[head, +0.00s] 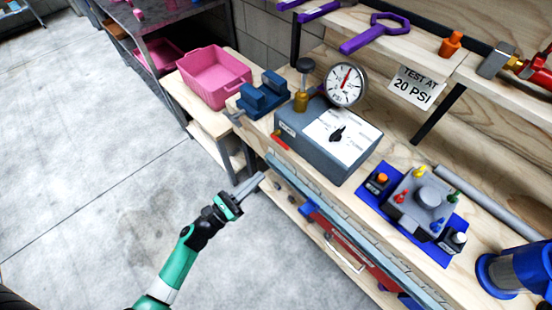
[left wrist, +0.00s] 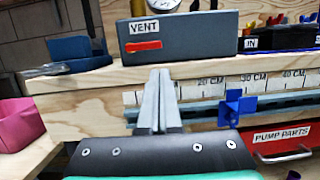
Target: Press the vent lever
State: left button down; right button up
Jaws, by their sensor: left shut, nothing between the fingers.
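The red vent lever (head: 280,141) is on the front face of the grey box (head: 305,150), low on its left part. In the left wrist view the red lever (left wrist: 144,45) lies nearly level just under the white VENT label (left wrist: 143,27). My left gripper (head: 261,177) is shut and empty, in front of the bench edge and apart from the lever. In the left wrist view its fingertips (left wrist: 160,72) appear below and slightly right of the lever. My right gripper is not in view.
A pressure gauge (head: 346,84) and a black knob (head: 304,65) stand behind the box. A blue vise (head: 263,92) and pink bin (head: 213,76) are to its left. A blue tray (head: 436,251) with a grey part is right. A blue clamp (left wrist: 236,108) sticks out at the bench front.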

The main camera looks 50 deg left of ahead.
aim_at(280, 142)
pick_arm(q)
jog(key=shift+s+a+f+y, duration=0.25)
jog(key=shift+a+f+y, duration=0.15)
jog(key=shift+a, duration=0.2)
jog(key=shift+r, duration=0.1)
jog(key=b+x, duration=0.1)
jog(key=x, duration=0.9)
